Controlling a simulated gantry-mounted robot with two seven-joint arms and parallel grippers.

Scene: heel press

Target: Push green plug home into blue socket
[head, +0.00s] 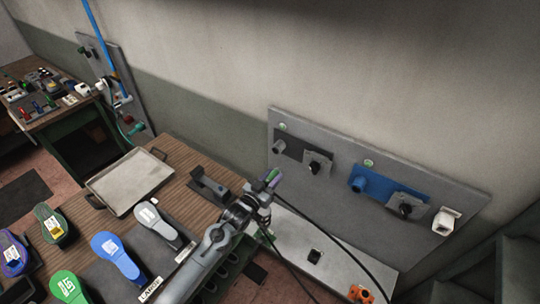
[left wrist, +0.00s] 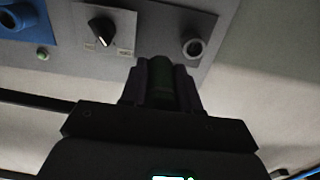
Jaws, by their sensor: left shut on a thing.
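My left gripper (head: 268,183) is shut on the green plug (head: 273,182) and holds it in the air in front of the wall panel, to the left of the blue socket. In the left wrist view the plug (left wrist: 160,80) is a dark green cylinder between the fingers. The blue socket (head: 359,185) sticks out of a blue plate on the panel, apart from the plug. It also shows in the left wrist view (left wrist: 14,17) at the top left corner. My right gripper is not in view.
The grey panel (head: 330,200) also carries a grey socket (head: 279,147), two black knobs and a white fitting (head: 446,220). A dark cable trails near my gripper. An orange object (head: 360,293) sits at the lower right. A wooden bench holds a tray (head: 130,181) and several shoe-sole shapes.

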